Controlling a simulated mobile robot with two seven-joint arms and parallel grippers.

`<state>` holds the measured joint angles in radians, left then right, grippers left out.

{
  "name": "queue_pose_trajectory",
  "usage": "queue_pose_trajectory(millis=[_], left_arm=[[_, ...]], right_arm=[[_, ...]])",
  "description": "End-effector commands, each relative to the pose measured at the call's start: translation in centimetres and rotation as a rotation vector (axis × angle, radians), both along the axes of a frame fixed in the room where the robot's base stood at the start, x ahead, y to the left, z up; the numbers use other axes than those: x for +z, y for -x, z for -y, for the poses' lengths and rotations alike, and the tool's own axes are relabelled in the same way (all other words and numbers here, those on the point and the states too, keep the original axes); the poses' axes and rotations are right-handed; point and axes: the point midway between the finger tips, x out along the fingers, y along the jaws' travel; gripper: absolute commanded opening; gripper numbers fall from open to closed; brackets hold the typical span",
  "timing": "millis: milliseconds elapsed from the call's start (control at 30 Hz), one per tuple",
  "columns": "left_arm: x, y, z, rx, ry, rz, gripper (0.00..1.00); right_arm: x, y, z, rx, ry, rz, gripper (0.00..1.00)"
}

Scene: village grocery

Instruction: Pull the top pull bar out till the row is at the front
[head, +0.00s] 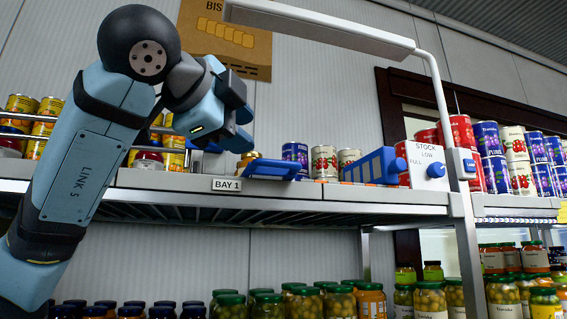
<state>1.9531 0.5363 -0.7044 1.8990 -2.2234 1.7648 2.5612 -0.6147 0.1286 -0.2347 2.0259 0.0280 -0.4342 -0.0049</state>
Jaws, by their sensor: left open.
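A blue pull bar (271,167) sticks out over the front edge of the upper shelf, above the BAY 1 label. A small row of cans stands behind and to the right of it, with a blue can (295,154) and white-and-red cans (324,161). My left gripper (243,128) hangs in front of the shelf, above and to the left of the bar. It is open, looks empty, and appears apart from the bar. My left arm hides part of the shelf behind it. My right gripper is not in view.
A slotted blue piece (375,168) lies on the shelf to the right. Yellow cans (45,120) stand at the left. Jars (340,302) fill the lower shelf.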

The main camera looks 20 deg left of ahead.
Motion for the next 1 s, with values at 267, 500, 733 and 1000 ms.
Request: queue_pose_trajectory(millis=[267,500,733,1000], left_arm=[[-0.8,-6.0,1.2,0.0,-0.002,-0.007,0.4],[-1.4,-9.9,2.1,-0.002,-0.002,-0.003,0.4],[-1.8,-11.3,2.4,-0.003,-0.002,-0.003,0.4],[-1.8,-11.4,2.4,-0.004,-0.002,-0.002,0.38]], right_arm=[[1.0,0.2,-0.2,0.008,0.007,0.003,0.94],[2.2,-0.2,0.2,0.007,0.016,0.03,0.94],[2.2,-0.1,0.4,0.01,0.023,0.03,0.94],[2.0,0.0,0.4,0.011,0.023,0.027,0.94]])
